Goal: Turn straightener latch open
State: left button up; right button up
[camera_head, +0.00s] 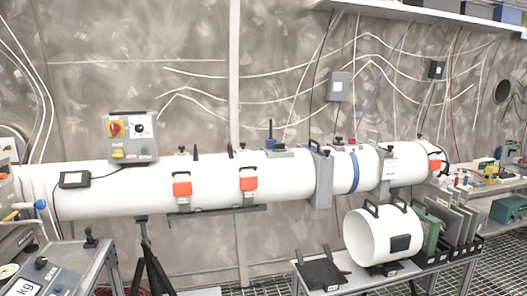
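A long white tunnel pipe (100,195) runs across the view in front of a grey metal wall. Two orange latch-like blocks, a left one (182,189) and a right one (249,183), sit on its front side. Another small orange part (435,166) shows near the pipe's right end. A grey clamp plate (322,180) and a blue band (354,171) cross the pipe right of its middle. I see no label that tells which part is the straightener latch, and I cannot tell whether any latch is open. Neither of my grippers is in view.
A control box (131,138) with a red-and-yellow switch is above the pipe. A black tripod (150,262) stands below it. A short white pipe section (383,236) with handles rests on a low bench beside upright plates (452,222). A scale (45,278) is at lower left.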

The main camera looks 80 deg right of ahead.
aim_at(327, 152)
jog(key=z, duration=3.2)
jog(key=i+j+z, duration=0.3)
jog(key=i, duration=0.4)
jog(key=i+j+z, duration=0.35)
jog(key=i+j, duration=0.25)
jog(key=i, duration=0.05)
